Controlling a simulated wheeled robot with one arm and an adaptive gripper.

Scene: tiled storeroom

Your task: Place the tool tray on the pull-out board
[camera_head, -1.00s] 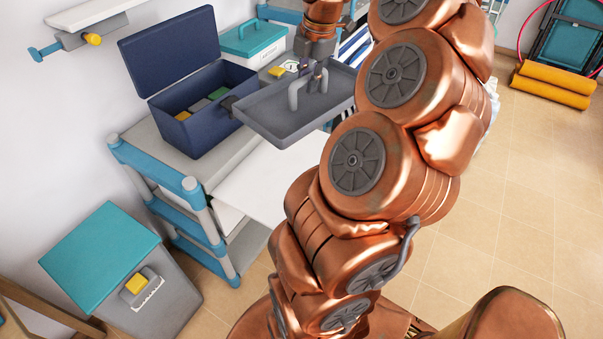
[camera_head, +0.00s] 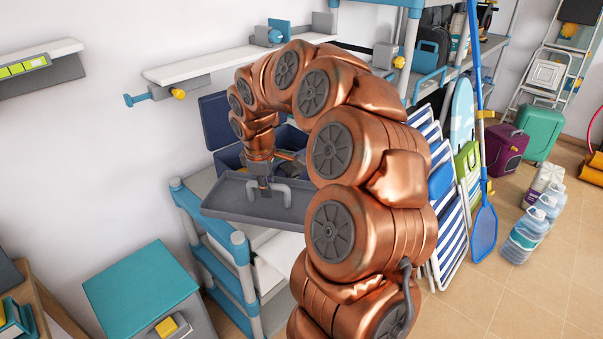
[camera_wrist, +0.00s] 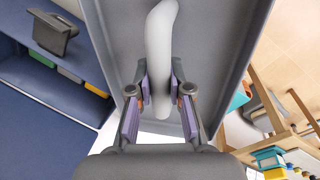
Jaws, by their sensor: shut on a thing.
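The tool tray (camera_head: 225,202) is a shallow grey tray with a bent grey handle (camera_head: 285,193). My gripper (camera_head: 264,186) is shut on the handle and holds the tray roughly level in the air, in front of the blue toolbox. In the wrist view, my gripper's fingers (camera_wrist: 161,88) close on both sides of the handle (camera_wrist: 158,40), with the tray (camera_wrist: 112,35) beneath. The white pull-out board (camera_head: 286,249) juts from the blue-and-grey trolley, below the tray. The tray and my arm hide part of it.
An open blue toolbox (camera_head: 226,155) stands on the trolley (camera_head: 240,250) behind the tray; it also shows in the wrist view (camera_wrist: 45,115). A teal-lidded bin (camera_head: 143,290) stands front left. Wall shelves (camera_head: 215,65) are above. Striped folded chairs (camera_head: 447,225) stand right of my arm.

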